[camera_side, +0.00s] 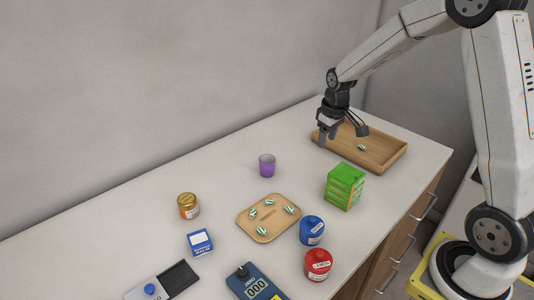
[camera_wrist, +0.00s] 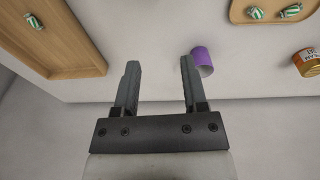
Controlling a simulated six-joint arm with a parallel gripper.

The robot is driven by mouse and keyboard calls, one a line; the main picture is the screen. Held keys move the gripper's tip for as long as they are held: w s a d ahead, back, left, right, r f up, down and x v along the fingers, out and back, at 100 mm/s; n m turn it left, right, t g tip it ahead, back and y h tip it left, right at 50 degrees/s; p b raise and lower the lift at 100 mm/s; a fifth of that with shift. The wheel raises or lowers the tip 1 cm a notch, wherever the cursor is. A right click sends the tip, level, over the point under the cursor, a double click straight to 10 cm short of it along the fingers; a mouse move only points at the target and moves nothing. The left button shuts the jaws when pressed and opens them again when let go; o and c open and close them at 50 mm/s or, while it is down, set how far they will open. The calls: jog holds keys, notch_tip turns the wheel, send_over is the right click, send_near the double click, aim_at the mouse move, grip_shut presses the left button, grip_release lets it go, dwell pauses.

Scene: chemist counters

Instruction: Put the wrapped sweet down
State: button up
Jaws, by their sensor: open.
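A wrapped sweet (camera_side: 362,147), pale with green stripes, lies in the wooden tray (camera_side: 387,164) at the back right. The same sweet (camera_wrist: 35,22) shows in the wrist view, on the floor of the tray (camera_wrist: 72,72) at upper left. My gripper (camera_side: 341,141) is above the left part of the tray in the side view. In the wrist view my gripper (camera_wrist: 158,62) is open, with nothing between its fingers, and the sweet is apart from them. Several similar sweets (camera_side: 262,231) lie on a small wooden board (camera_side: 249,228).
A purple cup (camera_side: 267,167) and a green box stack (camera_side: 345,187) stand near the tray. An amber jar (camera_side: 188,206), a blue box (camera_side: 200,242), blue (camera_side: 312,231) and red (camera_side: 318,264) jars, and a scale (camera_side: 254,285) are nearer the front.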

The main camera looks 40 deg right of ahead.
jog(key=s+a+f+t, duration=0.1)
jog(key=s+a, duration=1.3)
jog(key=shift+s+a+f+y, duration=0.15)
jog(key=shift+s+f+y, duration=0.15)
jog(key=shift+s, duration=0.05)
jog(key=shift+o, duration=0.6)
jog(key=shift+w, duration=0.1)
